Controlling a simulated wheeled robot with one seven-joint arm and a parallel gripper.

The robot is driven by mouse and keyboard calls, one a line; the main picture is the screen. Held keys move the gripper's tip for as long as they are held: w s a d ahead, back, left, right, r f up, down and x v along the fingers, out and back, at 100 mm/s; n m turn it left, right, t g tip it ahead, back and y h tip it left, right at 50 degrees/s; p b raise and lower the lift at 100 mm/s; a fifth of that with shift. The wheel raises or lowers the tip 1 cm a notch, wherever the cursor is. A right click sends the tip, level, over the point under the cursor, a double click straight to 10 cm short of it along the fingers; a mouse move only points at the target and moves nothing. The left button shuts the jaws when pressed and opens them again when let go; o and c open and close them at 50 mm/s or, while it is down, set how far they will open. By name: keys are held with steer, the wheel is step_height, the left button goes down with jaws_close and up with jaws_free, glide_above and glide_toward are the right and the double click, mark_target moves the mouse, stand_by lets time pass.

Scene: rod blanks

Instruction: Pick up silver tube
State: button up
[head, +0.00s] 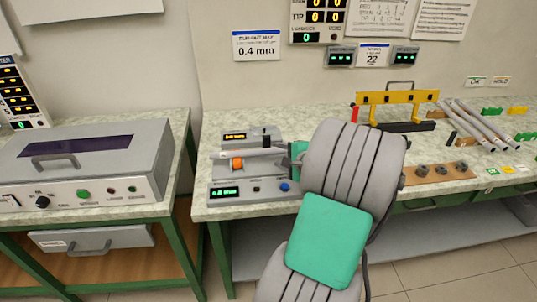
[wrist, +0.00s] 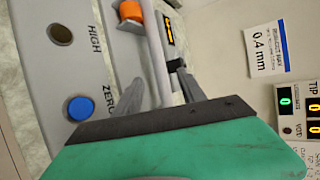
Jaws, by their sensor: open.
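A silver tube (wrist: 154,50) lies across the grey measuring device (head: 250,188), beside its orange part. In the wrist view it runs down between the two fingers of my gripper (wrist: 160,88). The fingers are apart, one on each side of the tube, with visible gaps. In the head view my gripper (head: 284,158) is at the right side of the device, partly hidden by my arm. More silver tubes (head: 478,122) lie side by side at the right of the bench.
A yellow rack (head: 398,97) and a brown board with dark rings (head: 437,171) stand to the right of my arm. A grey box machine (head: 85,160) sits on the left table. The wall with displays and notes is close behind the bench.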

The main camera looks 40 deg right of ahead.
mark_target(269, 152)
steer(key=x, duration=0.6)
steer(key=shift+w+a, duration=0.1)
jaws_close()
steer(key=shift+r, duration=0.1)
